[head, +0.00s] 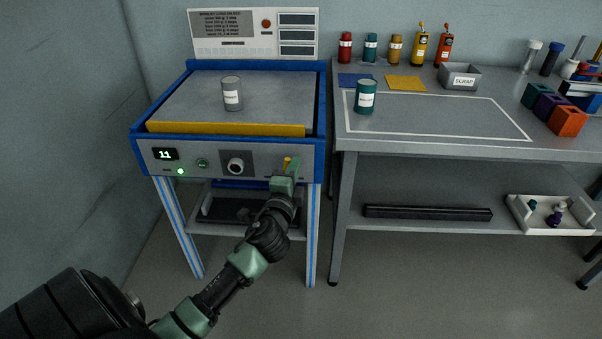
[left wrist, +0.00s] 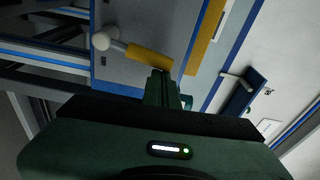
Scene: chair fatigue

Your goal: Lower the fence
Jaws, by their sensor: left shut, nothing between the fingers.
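The fence (head: 225,129) is a yellow bar standing along the front edge of the grey tabletop of a blue-framed machine (head: 142,150). It also shows as a yellow strip in the left wrist view (left wrist: 206,36). A small lever with a yellow grip (head: 287,162) sits at the right of the front panel; in the left wrist view its yellow grip (left wrist: 150,58) runs from a pale shaft and rounded end. My left gripper (head: 287,177) is shut and empty, its tips right at the yellow grip; I cannot tell if they touch. My right gripper is not in view.
A grey can (head: 232,95) stands on the machine top behind the fence. The panel has a display reading 11 (head: 165,154), a green button and a round knob (head: 236,165). A workbench (head: 450,150) with a teal can, bottles and coloured blocks stands at the right.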

